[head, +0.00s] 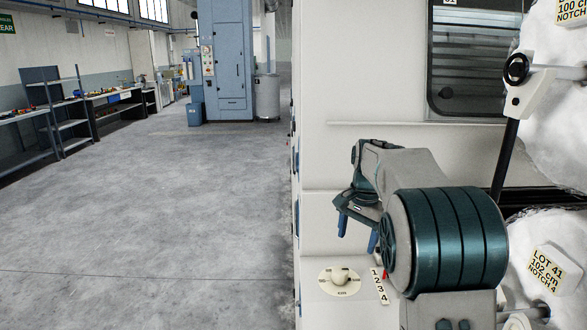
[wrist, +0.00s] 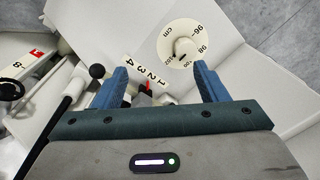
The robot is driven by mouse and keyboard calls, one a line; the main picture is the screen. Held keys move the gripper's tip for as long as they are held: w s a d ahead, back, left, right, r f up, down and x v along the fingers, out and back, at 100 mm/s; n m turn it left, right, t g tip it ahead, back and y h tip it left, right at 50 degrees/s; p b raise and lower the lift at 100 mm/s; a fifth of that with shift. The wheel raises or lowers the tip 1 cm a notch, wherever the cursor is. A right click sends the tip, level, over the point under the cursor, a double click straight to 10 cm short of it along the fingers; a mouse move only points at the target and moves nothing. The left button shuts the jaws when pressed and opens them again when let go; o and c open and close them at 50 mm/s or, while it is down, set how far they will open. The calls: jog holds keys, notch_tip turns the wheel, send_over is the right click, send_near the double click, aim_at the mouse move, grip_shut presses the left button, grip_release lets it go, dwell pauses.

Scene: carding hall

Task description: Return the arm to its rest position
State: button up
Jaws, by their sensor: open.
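My gripper (head: 357,232) is in front of the cream machine's side panel, its blue fingers pointing down. In the wrist view my gripper (wrist: 160,72) has its two fingers wide apart with nothing between them. A round cream dial (head: 339,281) with a knob sits on the panel below the fingers; it also shows in the wrist view (wrist: 187,45), marked in cm. Beside it is a 1 to 4 scale (head: 379,286) with a red pointer. My fingers look apart from both. My arm is bent and hides part of the panel.
The cream machine (head: 360,80) fills the right side, with a window (head: 475,60), a black-knobbed lever (head: 517,70) and white fibre rolls (head: 555,125) near my arm. The grey floor (head: 150,220) to the left is open. Benches (head: 110,100) and a blue cabinet (head: 227,60) stand farther back.

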jog(key=s+f+n, duration=0.1)
jog(key=s+n, duration=0.2)
jog(key=s, duration=0.7)
jog(key=s+a+f+n+t, duration=0.1)
jog(key=s+f+n, duration=0.1)
jog(key=s, duration=0.8)
jog(key=s+f+n+t, duration=0.1)
jog(key=s+f+n, duration=0.1)
jog(key=s, duration=0.8)
jog(key=shift+s+a+n+h, duration=0.25)
jog(key=shift+n+h, duration=0.05)
jog(key=shift+n, duration=0.6)
